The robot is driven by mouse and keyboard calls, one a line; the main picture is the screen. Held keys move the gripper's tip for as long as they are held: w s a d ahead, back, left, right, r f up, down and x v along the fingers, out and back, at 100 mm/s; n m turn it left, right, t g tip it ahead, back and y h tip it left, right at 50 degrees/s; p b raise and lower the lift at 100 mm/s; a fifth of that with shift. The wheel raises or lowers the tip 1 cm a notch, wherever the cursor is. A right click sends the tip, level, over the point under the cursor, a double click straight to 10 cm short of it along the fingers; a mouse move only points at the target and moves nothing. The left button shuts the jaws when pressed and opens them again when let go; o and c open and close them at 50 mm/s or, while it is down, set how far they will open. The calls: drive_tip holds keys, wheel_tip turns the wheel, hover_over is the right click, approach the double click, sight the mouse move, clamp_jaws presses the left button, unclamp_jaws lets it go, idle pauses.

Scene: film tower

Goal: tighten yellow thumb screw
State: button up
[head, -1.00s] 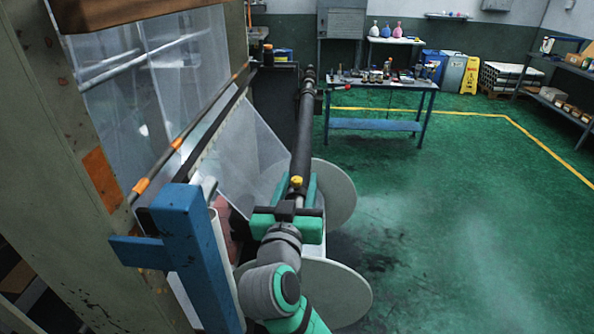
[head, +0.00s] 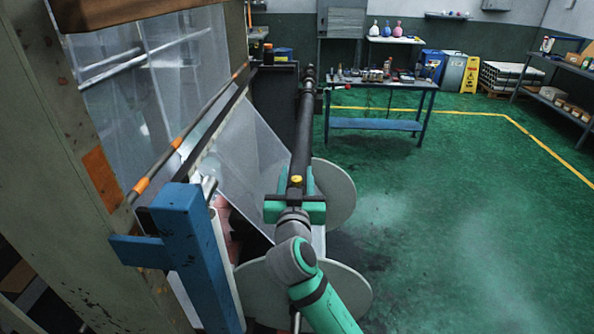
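The yellow thumb screw (head: 297,179) is a small yellow knob on top of the near end of a long dark shaft (head: 302,130), which runs away from me beside the machine. My gripper (head: 296,184) is at this near end, its green body just this side of the screw. Its green fingers show apart, one to each side of the shaft, with the screw seen between them. The fingers look open, wider than the screw. The fingertips' lower parts are hidden, and I cannot tell whether they touch the shaft.
Pale round discs (head: 337,194) stand below the shaft. A blue post (head: 197,250) is close on the left, by the machine and its clear film (head: 250,150). A workbench (head: 380,85) with tools stands behind. The green floor at right is clear.

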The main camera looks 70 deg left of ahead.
drive_tip(key=shift+x, duration=1.25)
drive_tip(key=shift+c, duration=0.3)
clamp_jaws()
drive_tip(key=shift+w, duration=0.1)
drive_tip(key=shift+m+t+h, duration=0.4)
drive_tip(key=shift+m+t, duration=0.2)
drive_tip(key=shift+t, duration=0.2)
drive_tip(key=shift+w+d+m+t+h, duration=0.1)
drive_tip(key=shift+w+m+t+h, duration=0.05)
drive_tip(key=shift+m+t+h, duration=0.5)
drive_tip(key=shift+w+d+m+t+h, duration=0.15)
drive_tip(key=shift+m+t+h, duration=0.3)
drive_tip(key=shift+t, duration=0.35)
drive_tip(key=shift+w+d+m+t+h, duration=0.1)
drive_tip(key=shift+m+t+h, duration=0.45)
drive_tip(key=shift+t, duration=0.2)
drive_tip(key=shift+w+d, duration=0.1)
